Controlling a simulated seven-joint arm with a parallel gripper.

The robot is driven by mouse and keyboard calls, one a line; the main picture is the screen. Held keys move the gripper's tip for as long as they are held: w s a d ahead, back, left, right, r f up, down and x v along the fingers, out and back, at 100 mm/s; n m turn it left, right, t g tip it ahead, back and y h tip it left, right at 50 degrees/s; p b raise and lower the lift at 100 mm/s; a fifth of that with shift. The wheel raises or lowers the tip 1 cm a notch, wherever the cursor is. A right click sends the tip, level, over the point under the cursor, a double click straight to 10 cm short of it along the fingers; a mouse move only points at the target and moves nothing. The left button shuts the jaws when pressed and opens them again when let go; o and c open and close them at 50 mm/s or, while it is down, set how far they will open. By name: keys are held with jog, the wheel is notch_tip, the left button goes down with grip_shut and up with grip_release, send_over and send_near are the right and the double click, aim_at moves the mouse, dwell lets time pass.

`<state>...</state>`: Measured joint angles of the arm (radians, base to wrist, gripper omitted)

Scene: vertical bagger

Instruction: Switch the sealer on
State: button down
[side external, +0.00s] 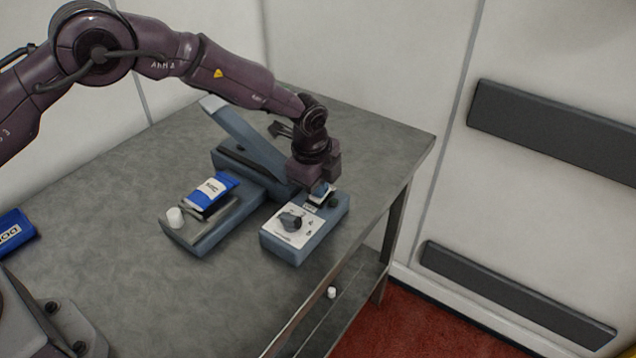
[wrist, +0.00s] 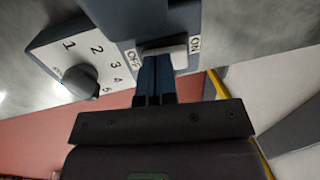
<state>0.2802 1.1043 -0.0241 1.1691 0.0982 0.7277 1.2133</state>
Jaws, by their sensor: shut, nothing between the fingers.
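The sealer (side external: 232,156) is a blue-grey machine on the table with its long arm raised. Its control box (side external: 314,241) carries a white dial plate and a power switch. In the wrist view the switch (wrist: 178,52) is a pale rocker between an OFF label on the left and an ON label on the right. My gripper (wrist: 156,62) is shut and empty, its blue fingertips at the OFF end of the switch. I cannot tell whether they touch it or which side is pressed. In the side view my gripper (side external: 322,194) hides most of the switch.
A dark dial (side external: 291,221) sits in front of the switch; it also shows in the wrist view (wrist: 80,82). A blue and white bag (side external: 212,190) and a white cap (side external: 175,217) rest on the sealer's left platform. A blue box (side external: 14,232) lies far left.

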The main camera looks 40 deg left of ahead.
notch_tip(320, 180, up, 14)
jog(key=s, duration=0.2)
dwell(0.4)
jog(key=shift+w+r, duration=0.15)
jog(key=shift+w, duration=0.5)
jog(key=f, duration=0.4)
jog(key=w+f, duration=0.1)
jog(key=f, duration=0.4)
jog(key=w+f, duration=0.1)
jog(key=f, duration=0.3)
jog(key=shift+f, duration=0.25)
jog(key=shift+w+f, duration=0.1)
jog(key=shift+f, duration=0.1)
